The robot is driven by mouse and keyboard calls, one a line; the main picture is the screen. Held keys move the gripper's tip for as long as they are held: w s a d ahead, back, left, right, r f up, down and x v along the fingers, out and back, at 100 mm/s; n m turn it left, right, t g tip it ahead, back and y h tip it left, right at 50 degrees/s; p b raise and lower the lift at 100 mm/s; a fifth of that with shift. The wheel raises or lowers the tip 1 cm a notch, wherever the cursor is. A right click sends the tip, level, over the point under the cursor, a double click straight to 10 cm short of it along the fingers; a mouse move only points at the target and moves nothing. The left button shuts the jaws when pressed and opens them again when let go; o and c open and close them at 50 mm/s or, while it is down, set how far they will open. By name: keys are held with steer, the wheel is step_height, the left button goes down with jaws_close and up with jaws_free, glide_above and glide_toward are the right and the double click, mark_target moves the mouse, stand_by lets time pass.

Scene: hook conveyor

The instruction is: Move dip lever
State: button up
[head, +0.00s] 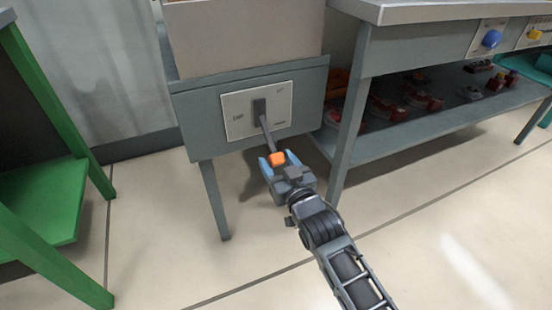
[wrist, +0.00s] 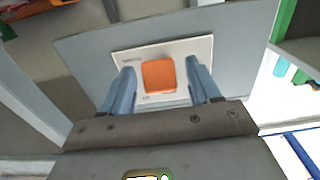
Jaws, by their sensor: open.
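The dip lever (head: 264,128) is a dark grey bar with an orange end, mounted on a pale plate (head: 240,117) on the front of a grey stand. It slants down and outward from the plate. My gripper (head: 272,158) is at the lever's orange end (head: 277,159). In the wrist view the orange end (wrist: 158,75) lies between the two blue fingers, with gaps on both sides. My gripper is open and not closed on it. The plate (wrist: 197,48) shows behind the orange end, which hides the lever's bar there.
A grey workbench (head: 420,50) stands to the right, with a lower shelf (head: 440,122) holding several red parts. A blue knob (head: 491,39) is on its front. A green frame (head: 45,215) stands at the left. The tiled floor in front is clear.

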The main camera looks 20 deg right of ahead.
steer(key=shift+w, duration=0.65)
jaws_close()
